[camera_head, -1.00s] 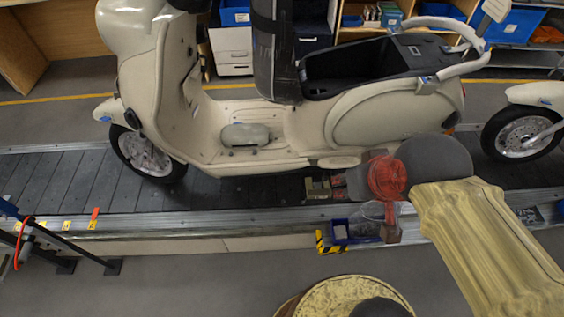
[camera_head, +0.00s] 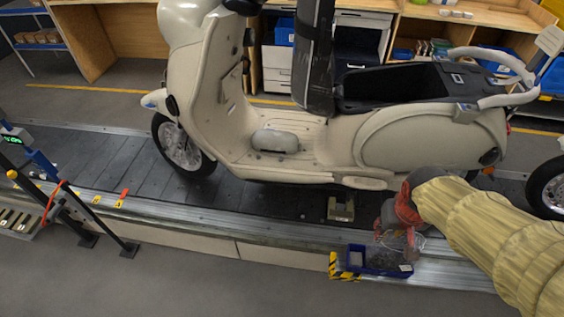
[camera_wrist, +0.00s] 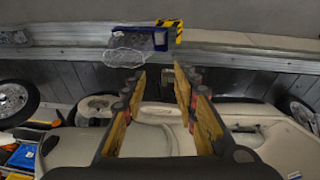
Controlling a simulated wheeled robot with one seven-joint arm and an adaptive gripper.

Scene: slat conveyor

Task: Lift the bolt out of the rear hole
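A cream scooter (camera_head: 415,145) stands on the slat conveyor (camera_head: 110,170). Its floorboard (camera_head: 265,160) carries a grey rounded part (camera_head: 275,141). I cannot make out the bolt or the rear hole in either view. My gripper (camera_wrist: 161,76) is open, its two yellow fingers apart with nothing visible between them. In the head view my arm reaches in from the right, and the gripper end (camera_head: 401,235) is above the conveyor's near edge, by the blue bin (camera_head: 352,262). Its fingertips are hard to tell there.
The blue bin also shows in the wrist view (camera_wrist: 160,38), with a clear rounded item (camera_wrist: 124,57) beside it. A yellow-black striped marker (camera_head: 340,270) adjoins the bin. A small khaki block (camera_head: 341,208) sits below the scooter. A second scooter's wheel (camera_head: 550,187) is at right.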

